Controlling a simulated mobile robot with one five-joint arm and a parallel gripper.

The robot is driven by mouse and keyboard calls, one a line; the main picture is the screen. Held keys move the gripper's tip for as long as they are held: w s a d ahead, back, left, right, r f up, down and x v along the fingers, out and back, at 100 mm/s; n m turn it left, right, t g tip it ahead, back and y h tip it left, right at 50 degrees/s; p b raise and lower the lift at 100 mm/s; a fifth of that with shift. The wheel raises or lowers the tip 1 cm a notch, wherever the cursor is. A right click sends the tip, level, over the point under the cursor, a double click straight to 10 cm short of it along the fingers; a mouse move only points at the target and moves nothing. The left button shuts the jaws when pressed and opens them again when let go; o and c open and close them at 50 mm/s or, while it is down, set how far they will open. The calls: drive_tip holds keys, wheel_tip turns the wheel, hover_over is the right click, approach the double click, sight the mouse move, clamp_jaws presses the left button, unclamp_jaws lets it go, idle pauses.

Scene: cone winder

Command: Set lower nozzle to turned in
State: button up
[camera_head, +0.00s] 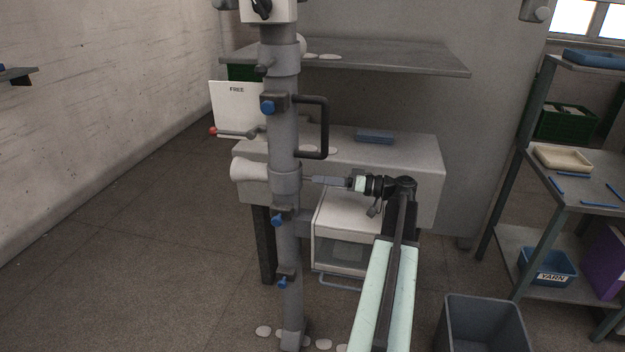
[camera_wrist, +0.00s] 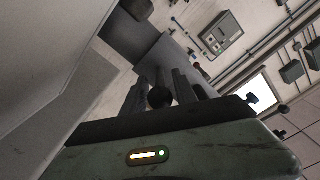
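A pale flared nozzle (camera_head: 251,170) sits on a collar of the upright grey pipe (camera_head: 286,222), at middle height. Its mouth points left in the head view. My gripper (camera_head: 312,180) is right of that collar at about the same height, its tips close to the pipe. Whether they touch it I cannot tell. In the wrist view the dark fingers of my gripper (camera_wrist: 160,88) stand apart, with a dark round part low between them. I see nothing held. The nozzle cannot be made out in the wrist view.
A dark loop handle (camera_head: 325,127) and blue knobs (camera_head: 268,107) stick out from the pipe. Behind is a grey machine body (camera_head: 415,165) under a shelf (camera_head: 400,57). A grey bin (camera_head: 485,325) and a rack (camera_head: 512,200) stand right. The left floor is clear.

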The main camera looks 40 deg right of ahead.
drive_tip(key=shift+x, duration=1.45)
drive_tip(key=shift+c, duration=0.2)
clamp_jaws()
